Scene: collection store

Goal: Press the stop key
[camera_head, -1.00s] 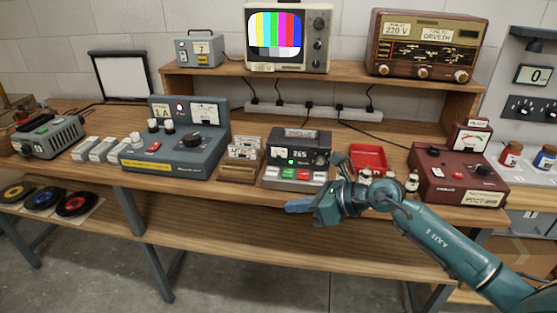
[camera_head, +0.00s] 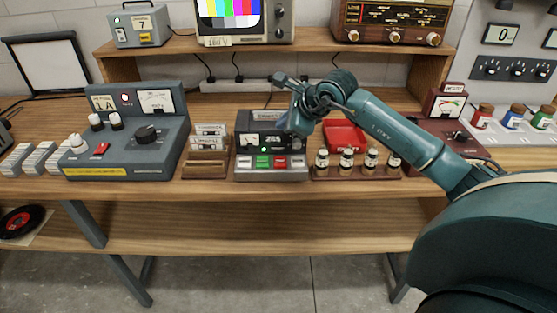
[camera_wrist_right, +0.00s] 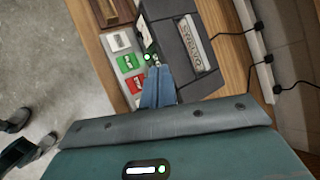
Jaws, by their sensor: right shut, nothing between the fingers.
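The tape deck (camera_head: 243,143) stands on the bench with a row of keys along its front: white, green (camera_head: 263,162), red (camera_head: 280,162) and white. The red key (camera_wrist_right: 134,84) and green key (camera_wrist_right: 127,62) also show in the right wrist view; their labels are too small to read surely. My right gripper (camera_head: 284,127) is shut and empty, its blue fingers pointing down over the right part of the deck, behind the key row. In the right wrist view its fingertips (camera_wrist_right: 154,70) lie beside the red key, seemingly above the deck; contact cannot be told. My left gripper is out of view.
A grey power unit (camera_head: 125,145) and a wooden card holder (camera_head: 205,170) stand left of the deck. A rack with several small bottles (camera_head: 347,165) and a red tray (camera_head: 345,136) are close on the right. A shelf (camera_head: 300,58) with a television stands behind.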

